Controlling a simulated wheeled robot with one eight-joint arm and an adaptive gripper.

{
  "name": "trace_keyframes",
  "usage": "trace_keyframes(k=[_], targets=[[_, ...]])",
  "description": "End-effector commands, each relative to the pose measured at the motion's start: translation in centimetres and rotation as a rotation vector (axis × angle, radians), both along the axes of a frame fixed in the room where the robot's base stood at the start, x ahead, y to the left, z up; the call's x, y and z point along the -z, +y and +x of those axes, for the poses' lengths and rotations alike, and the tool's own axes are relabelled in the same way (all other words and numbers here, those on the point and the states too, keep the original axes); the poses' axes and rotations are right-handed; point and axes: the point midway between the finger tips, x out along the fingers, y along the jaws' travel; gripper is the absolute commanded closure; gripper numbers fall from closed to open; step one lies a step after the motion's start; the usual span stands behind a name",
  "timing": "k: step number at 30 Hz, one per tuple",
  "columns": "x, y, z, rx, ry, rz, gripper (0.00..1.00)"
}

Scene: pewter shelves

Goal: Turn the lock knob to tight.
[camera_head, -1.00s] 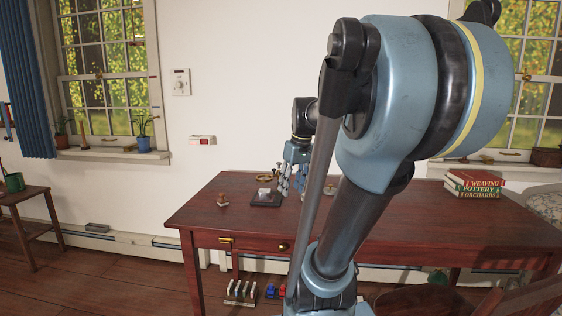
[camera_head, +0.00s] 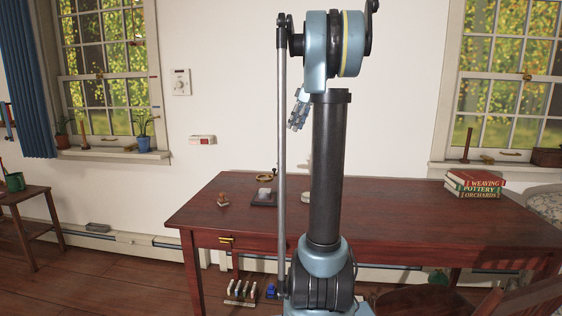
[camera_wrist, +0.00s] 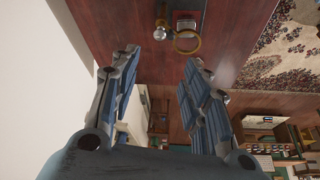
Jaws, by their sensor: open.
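I cannot tell for sure which part is the lock knob. A small dark stand (camera_head: 263,201) with a pale top sits on the table's left part, with a brass ring (camera_head: 266,178) just behind it. In the wrist view, the brass ring (camera_wrist: 187,41) lies beside a round metal-topped piece (camera_wrist: 160,34) and a dark base, beyond my fingertips. No lock marking is readable. My gripper (camera_head: 298,112) is raised well above the table, partly behind my arm. In the wrist view my gripper (camera_wrist: 158,66) is open, with nothing between its fingers.
The red-brown table (camera_head: 400,215) is mostly clear on its right half. A book stack (camera_head: 474,184) stands at its right end, and a small brown object (camera_head: 222,200) at its left. A wall dial (camera_head: 180,82) and a red-and-white box (camera_head: 202,140) are on the wall behind.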

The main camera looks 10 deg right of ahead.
Motion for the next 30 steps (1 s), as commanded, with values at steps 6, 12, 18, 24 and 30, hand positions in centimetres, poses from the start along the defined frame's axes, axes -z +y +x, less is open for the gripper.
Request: trace_keyframes(k=[6, 12, 18, 24, 30], targets=[[1.7, 0.6, 0.6, -0.006, -0.002, 0.001, 0.57], [4.9, 1.6, 1.3, -0.005, -0.003, 0.001, 0.57], [8.1, 2.8, 1.9, -0.004, -0.001, 0.001, 0.57], [11.4, 3.9, 2.7, -0.005, -0.001, 0.000, 0.57], [14.1, 4.9, 3.3, -0.003, -0.002, 0.001, 0.57]])
